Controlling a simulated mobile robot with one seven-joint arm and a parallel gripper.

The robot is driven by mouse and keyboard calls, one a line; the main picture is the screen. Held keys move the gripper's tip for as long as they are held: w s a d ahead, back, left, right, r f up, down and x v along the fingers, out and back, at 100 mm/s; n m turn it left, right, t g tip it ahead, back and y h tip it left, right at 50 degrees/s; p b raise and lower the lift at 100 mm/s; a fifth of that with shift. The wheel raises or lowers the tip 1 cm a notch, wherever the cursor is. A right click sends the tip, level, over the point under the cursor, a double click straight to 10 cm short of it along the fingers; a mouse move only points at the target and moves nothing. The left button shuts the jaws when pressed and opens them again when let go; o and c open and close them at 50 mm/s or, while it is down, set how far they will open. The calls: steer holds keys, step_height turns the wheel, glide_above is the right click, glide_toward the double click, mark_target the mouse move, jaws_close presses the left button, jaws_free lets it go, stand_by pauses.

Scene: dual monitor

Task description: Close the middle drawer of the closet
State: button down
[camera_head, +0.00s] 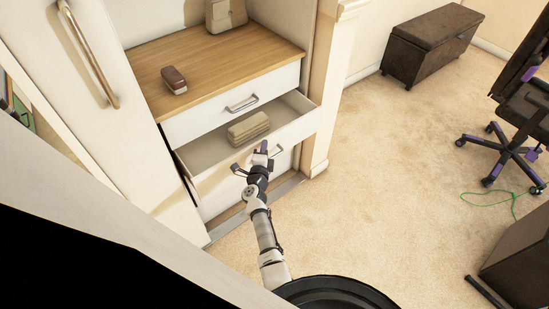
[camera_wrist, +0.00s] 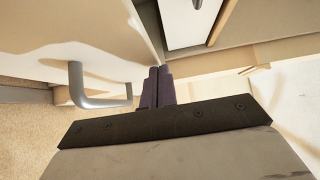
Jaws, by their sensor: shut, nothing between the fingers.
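The closet's middle drawer (camera_head: 300,127) is pulled out in the head view, its inside showing. A folded beige item (camera_head: 249,128) lies in it. My gripper (camera_head: 263,148) is at the drawer's front, close to its metal handle (camera_head: 279,151). Its purple fingers are shut and empty. In the wrist view, my gripper (camera_wrist: 158,82) points towards the pale drawer front (camera_wrist: 75,35), with the grey handle (camera_wrist: 98,101) beside the fingers on the left. I cannot tell whether the fingertips touch the front. My gripper and wrist hide part of the front.
The top drawer (camera_head: 235,104) is shut under a wooden shelf (camera_head: 205,56) bearing a dark red item (camera_head: 174,80) and a beige bag (camera_head: 226,15). A tall white door (camera_head: 125,110) stands left. Carpet (camera_head: 380,160) is clear to the right, before an office chair (camera_head: 505,150).

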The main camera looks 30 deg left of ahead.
steer(key=shift+w+a+b, duration=0.75)
steer(key=shift+a+b, duration=0.05)
steer(key=shift+a, duration=1)
steer(key=shift+w+a+b, duration=0.75)
steer(key=shift+a+b, duration=0.1)
steer(key=shift+a, duration=0.9)
steer(key=shift+w+a+b, duration=0.75)
steer(key=shift+a+b, duration=0.05)
steer(key=shift+a, duration=1)
